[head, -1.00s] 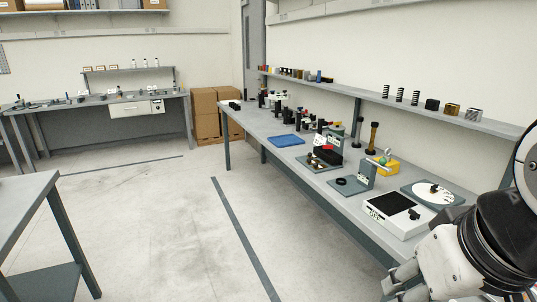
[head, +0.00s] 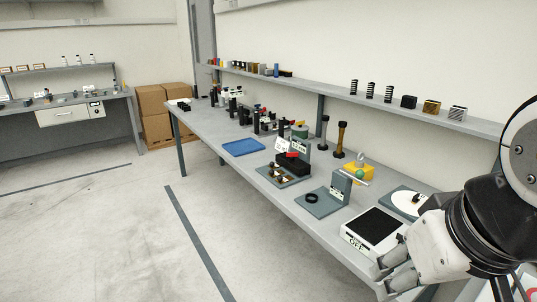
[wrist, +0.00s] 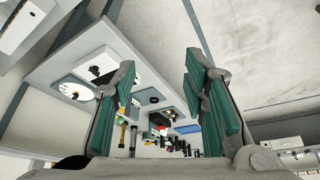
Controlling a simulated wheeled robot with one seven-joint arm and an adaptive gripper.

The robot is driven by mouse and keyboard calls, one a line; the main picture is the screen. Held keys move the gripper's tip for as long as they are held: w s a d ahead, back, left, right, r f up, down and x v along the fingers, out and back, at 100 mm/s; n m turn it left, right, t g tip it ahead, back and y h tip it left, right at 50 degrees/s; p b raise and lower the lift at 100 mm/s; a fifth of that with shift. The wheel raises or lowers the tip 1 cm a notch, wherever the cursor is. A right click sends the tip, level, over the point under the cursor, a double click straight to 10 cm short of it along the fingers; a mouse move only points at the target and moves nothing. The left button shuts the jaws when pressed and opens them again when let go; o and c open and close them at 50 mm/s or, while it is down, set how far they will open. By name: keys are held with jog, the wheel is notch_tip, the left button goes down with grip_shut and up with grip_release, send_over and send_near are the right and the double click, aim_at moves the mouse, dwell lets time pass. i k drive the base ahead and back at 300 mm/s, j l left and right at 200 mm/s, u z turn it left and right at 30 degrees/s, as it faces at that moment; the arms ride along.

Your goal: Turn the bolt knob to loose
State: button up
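The task's bolt knob cannot be singled out with certainty. Candidates are small: a fixture with dark and red parts and a white label (head: 290,163) stands mid-bench, and a round white dial plate with a small dark knob (head: 409,202) lies at the near right. My gripper (head: 393,268) is at the lower right in the head view, in front of the bench's near end, apart from the objects. In the wrist view my gripper (wrist: 161,66) has its two green-padded fingers wide apart with nothing between them. The dial plate (wrist: 78,92) shows beyond the left finger.
A wall shelf (head: 330,89) runs above. Open floor (head: 100,230) lies to the left.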

aim_at(292, 154)
jog(key=i+j+u, duration=0.25)
jog(key=i+u, duration=0.25)
jog(key=i, duration=0.25)
jog(key=i+j, duration=0.1)
jog(key=i, duration=0.3)
jog(key=i+z, duration=0.1)
jog(key=i, duration=0.3)
jog(key=i+j+z, duration=0.15)
jog(key=i+z, duration=0.25)
jog(key=i+j+z, duration=0.15)
jog(key=z, duration=0.25)
jog(key=i+j+z, duration=0.25)
jog(key=z, duration=0.15)
jog(key=j, duration=0.1)
